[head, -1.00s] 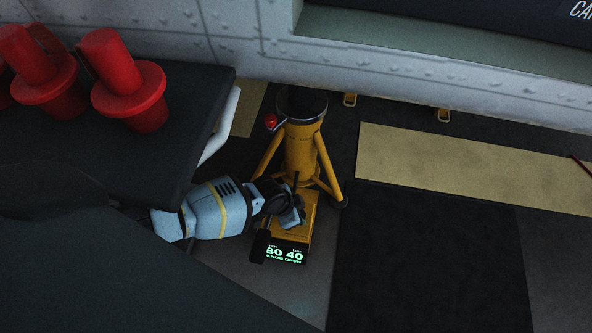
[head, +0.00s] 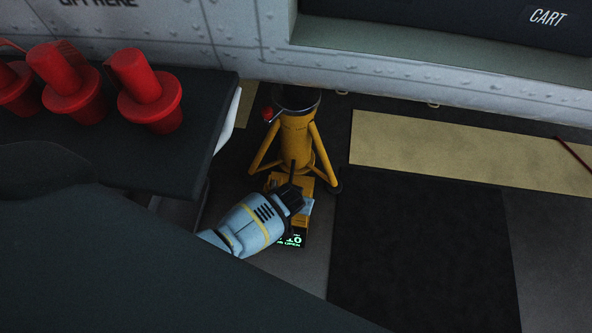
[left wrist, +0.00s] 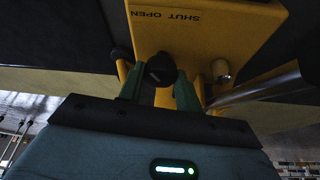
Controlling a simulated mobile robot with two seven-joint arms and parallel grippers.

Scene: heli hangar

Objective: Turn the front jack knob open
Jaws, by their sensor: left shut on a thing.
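The yellow jack (head: 298,145) stands on the floor on splayed legs, with a yellow box at its foot. In the left wrist view the box face (left wrist: 205,30) carries the words SHUT and OPEN, upside down. The round black knob (left wrist: 160,69) sits below them. My left gripper (left wrist: 159,88) is shut on the knob, one finger on each side. In the head view my left gripper (head: 298,196) covers the knob. My right gripper is not in view.
A dark table (head: 150,160) with several red plugs (head: 150,92) stands at the left, close beside my arm. A riveted grey wall (head: 250,45) runs behind the jack. The dark floor mat (head: 420,250) right of the jack is clear.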

